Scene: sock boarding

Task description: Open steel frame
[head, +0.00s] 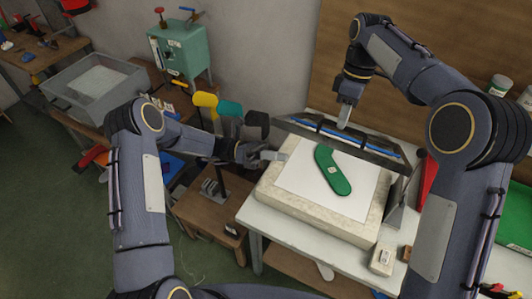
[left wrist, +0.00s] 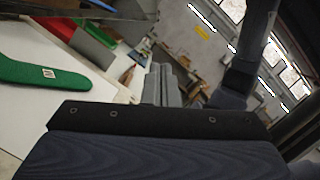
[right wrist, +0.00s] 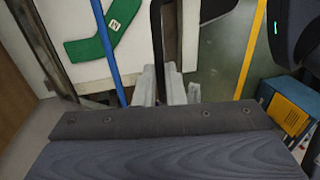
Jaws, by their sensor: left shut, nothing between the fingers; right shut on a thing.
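The grey steel frame (head: 300,128) with a blue strip (head: 352,136) stands raised along the back of the pale padded block (head: 262,190). My right gripper (head: 344,118) reaches down to its top middle and is shut on a dark bar (right wrist: 157,40) that seems to belong to the frame; the fingers partly hide the grip. The blue strip also shows in the right wrist view (right wrist: 108,50). A green sock-shaped piece (head: 327,165) with a white label lies on the white sheet (head: 300,170). My left gripper (head: 274,155) is shut and empty at the block's left edge.
Several coloured sock boards (head: 205,99) stand on a small brown table (head: 190,205) left of the block. A green press (head: 185,50) and a grey bin (head: 92,85) stand further back left. A red panel (head: 427,180) and green tray (head: 515,225) are at right.

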